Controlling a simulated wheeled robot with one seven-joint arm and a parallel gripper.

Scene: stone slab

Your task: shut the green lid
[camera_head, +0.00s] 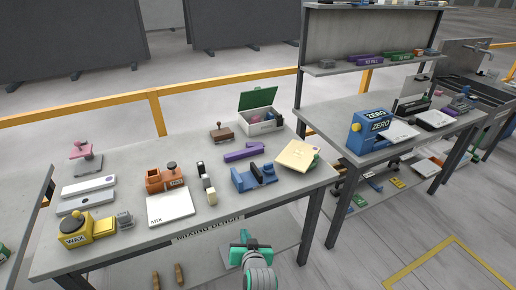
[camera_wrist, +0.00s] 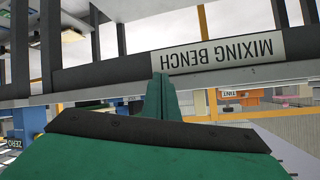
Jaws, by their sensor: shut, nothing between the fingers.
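The green lid (camera_head: 258,98) stands raised, hinged at the back edge of a white box (camera_head: 262,125) near the far right corner of the mixing bench. The box is open, with small contents showing inside, including something yellow. My gripper (camera_head: 245,237) is in front of the bench's near edge, well apart from the lid and box. Its green fingers are together and empty in the wrist view (camera_wrist: 162,82), near the bench's front edge. The lid and box do not show in the wrist view.
A brown-handled tool (camera_head: 222,133) stands left of the white box. A second bench with a blue machine (camera_head: 369,131) is at right.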

